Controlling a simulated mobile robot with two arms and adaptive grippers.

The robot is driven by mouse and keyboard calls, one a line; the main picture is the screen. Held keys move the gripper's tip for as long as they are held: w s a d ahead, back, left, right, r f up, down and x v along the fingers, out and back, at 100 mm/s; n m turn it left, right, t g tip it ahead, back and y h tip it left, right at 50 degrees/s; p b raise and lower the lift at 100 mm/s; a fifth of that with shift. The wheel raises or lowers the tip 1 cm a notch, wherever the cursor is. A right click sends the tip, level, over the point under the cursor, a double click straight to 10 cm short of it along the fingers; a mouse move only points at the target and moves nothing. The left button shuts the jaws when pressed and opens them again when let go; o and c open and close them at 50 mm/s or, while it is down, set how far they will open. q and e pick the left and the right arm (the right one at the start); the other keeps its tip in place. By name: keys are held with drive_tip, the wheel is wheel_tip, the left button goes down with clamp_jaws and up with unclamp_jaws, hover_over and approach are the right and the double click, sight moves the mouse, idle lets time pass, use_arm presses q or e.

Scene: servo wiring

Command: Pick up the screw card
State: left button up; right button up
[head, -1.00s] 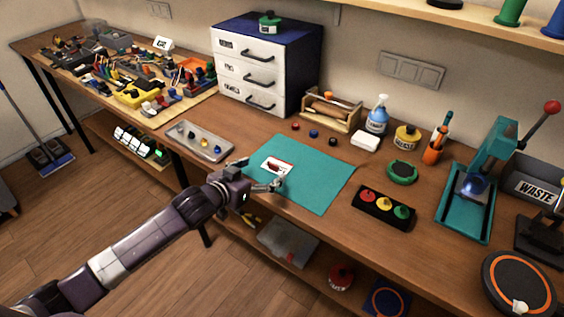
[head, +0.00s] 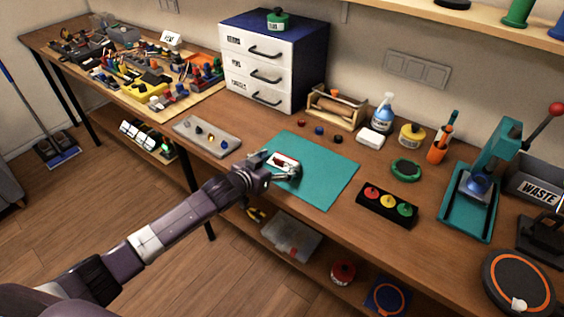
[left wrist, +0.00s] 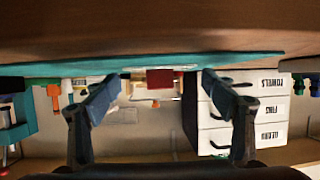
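The screw card (head: 283,161), white with a red patch, lies on the left part of the teal mat (head: 325,178). My left gripper (head: 275,165) is low over the mat's left edge, its two fingers spread on either side of the card. In the left wrist view, which is upside down, the open fingers (left wrist: 166,76) stand apart with the red part of the card (left wrist: 160,79) between them. I cannot tell whether either finger touches the card. My right gripper is not in view.
A grey tray (head: 188,140) with small parts is left of the mat. The drawer cabinet (head: 262,72) stands behind. A black box with coloured buttons (head: 372,211) is right of the mat, near the teal press (head: 472,204). The mat's right part is clear.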

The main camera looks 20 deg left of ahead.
use_arm(q)
drive_tip(key=c, duration=0.8)
drive_tip(key=shift+r, duration=0.1)
